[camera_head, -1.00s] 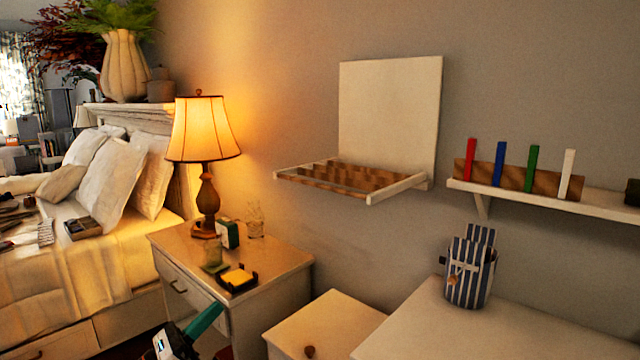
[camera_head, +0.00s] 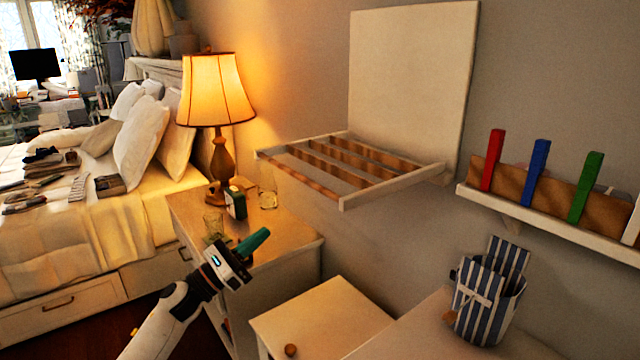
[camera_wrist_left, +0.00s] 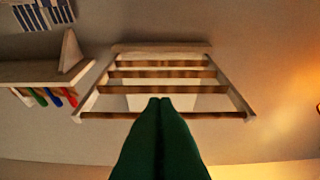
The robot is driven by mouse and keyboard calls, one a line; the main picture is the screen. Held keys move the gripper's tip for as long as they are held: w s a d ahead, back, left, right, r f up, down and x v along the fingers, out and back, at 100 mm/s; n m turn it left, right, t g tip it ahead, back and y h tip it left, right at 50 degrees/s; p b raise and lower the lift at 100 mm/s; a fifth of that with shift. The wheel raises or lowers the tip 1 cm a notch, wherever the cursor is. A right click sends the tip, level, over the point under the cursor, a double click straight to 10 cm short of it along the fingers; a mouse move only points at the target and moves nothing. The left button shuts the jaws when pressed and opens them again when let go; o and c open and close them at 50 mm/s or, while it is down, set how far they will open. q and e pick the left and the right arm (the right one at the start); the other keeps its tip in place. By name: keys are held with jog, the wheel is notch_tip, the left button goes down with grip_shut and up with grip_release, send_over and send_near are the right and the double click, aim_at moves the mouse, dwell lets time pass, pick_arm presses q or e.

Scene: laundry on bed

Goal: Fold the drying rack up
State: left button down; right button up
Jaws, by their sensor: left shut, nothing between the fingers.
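The drying rack has a white square back panel (camera_head: 412,85) on the wall and a white frame with wooden bars (camera_head: 350,165) that sticks out level from the panel's bottom. The rack is folded down. My left gripper (camera_head: 262,236), with green fingers, is shut and empty, below and to the left of the rack, over the nightstand. In the left wrist view, which looks upside down, the rack's bars (camera_wrist_left: 165,74) span the middle, and the shut fingertips (camera_wrist_left: 160,100) appear in front of them without visible contact. My right gripper is not in view.
A lit lamp (camera_head: 217,95) stands on the nightstand (camera_head: 290,240) with a clock and glasses. A shelf (camera_head: 540,228) with coloured pegs is right of the rack. A striped bag (camera_head: 487,300) sits below it. Open air lies under the rack.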

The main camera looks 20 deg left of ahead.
pick_arm(q)
jog(key=w+d+r+p, duration=0.4)
jog(key=w+r+p, duration=0.1)
jog(key=w+r, duration=0.2)
jog(key=shift+d+r+p, duration=0.15)
jog(key=shift+r+p, duration=0.15)
jog(key=shift+r, duration=0.4)
jog(key=shift+w, duration=0.15)
